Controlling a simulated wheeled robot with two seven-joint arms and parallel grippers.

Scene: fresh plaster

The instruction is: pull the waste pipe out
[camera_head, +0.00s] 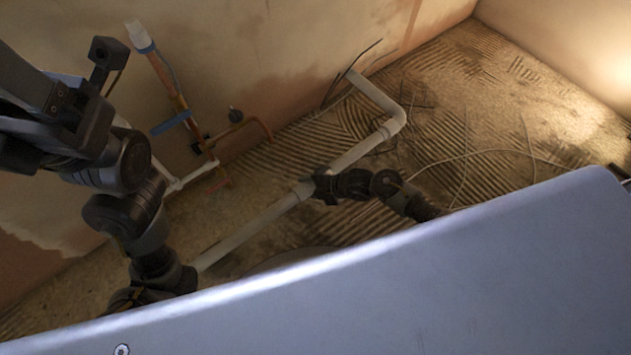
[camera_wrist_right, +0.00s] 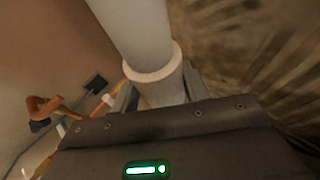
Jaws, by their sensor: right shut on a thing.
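The waste pipe (camera_head: 255,226) is a pale grey tube running diagonally above the floor. It bends at an elbow at its far right end and goes back toward the wall. My right gripper (camera_head: 310,187) is shut on it around the middle of its straight run. In the right wrist view the pipe (camera_wrist_right: 133,28) has a thicker collar and passes down between the two fingers (camera_wrist_right: 158,95). My left arm rises at the left, with its dark hand at the upper left frame edge. The left fingertips cannot be made out.
Copper pipes (camera_head: 176,88) with a blue-handled valve stand against the plastered wall behind the waste pipe. Thin cables (camera_head: 470,157) lie on the ridged floor (camera_head: 500,110) at the right. A large pale surface fills the lower foreground. Floor beyond the elbow is mostly open.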

